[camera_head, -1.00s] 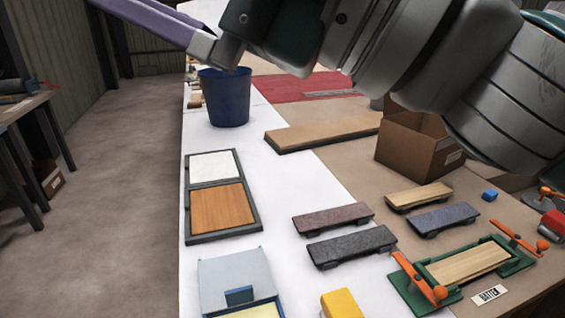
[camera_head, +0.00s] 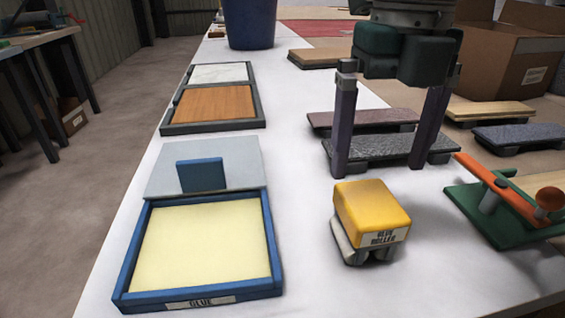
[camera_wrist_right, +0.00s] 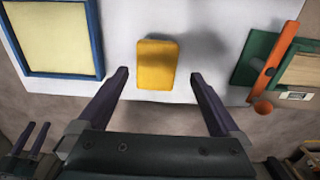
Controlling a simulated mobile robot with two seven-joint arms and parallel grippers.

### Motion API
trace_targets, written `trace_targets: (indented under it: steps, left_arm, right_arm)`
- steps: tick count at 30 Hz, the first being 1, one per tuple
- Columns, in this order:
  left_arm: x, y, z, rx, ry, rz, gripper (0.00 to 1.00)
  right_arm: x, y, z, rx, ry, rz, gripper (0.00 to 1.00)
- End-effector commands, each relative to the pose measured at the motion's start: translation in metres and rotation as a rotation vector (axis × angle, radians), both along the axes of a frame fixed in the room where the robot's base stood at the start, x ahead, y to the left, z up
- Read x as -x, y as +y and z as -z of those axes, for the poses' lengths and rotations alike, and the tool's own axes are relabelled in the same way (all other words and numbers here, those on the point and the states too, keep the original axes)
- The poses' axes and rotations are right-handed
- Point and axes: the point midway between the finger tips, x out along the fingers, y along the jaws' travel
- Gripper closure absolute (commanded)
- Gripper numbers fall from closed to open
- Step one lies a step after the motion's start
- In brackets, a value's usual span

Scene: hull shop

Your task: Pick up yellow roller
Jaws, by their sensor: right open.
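The yellow roller (camera_head: 371,212) sits on the white table top, with a label reading "GLUE ROLLER" on its front and a grey base under it. In the right wrist view the roller (camera_wrist_right: 157,64) lies ahead of and between the fingertips. My right gripper (camera_head: 385,170) is open and empty, its two purple fingers pointing down behind the roller in the head view. The right wrist view shows the fingers (camera_wrist_right: 158,75) spread on either side, apart from the roller. My left gripper is not in the head view.
A blue-framed glue tray (camera_head: 277,262) lies left of the roller. A green clamp fixture (camera_head: 481,218) with an orange lever is to the right. Grey and brown sanding blocks (camera_head: 390,148) lie behind. A blue bucket (camera_head: 250,22) and cardboard box (camera_head: 480,62) stand farther back.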

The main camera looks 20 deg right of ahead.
Motion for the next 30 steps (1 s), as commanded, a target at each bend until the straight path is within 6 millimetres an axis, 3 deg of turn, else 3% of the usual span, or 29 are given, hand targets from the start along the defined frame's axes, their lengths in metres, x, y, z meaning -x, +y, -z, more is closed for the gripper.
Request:
trace_targets:
  steps: [16,26,30]
  left_arm:
    - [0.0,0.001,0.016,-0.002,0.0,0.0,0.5]
    - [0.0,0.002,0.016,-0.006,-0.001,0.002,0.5]
    - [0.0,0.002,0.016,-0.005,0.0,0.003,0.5]
  right_arm:
    - [0.008,0.006,0.081,-0.006,0.004,-0.004,0.0]
    - [0.008,0.006,0.087,-0.006,0.001,-0.006,0.0]
    - [0.008,0.006,0.087,-0.006,0.001,-0.006,0.16]
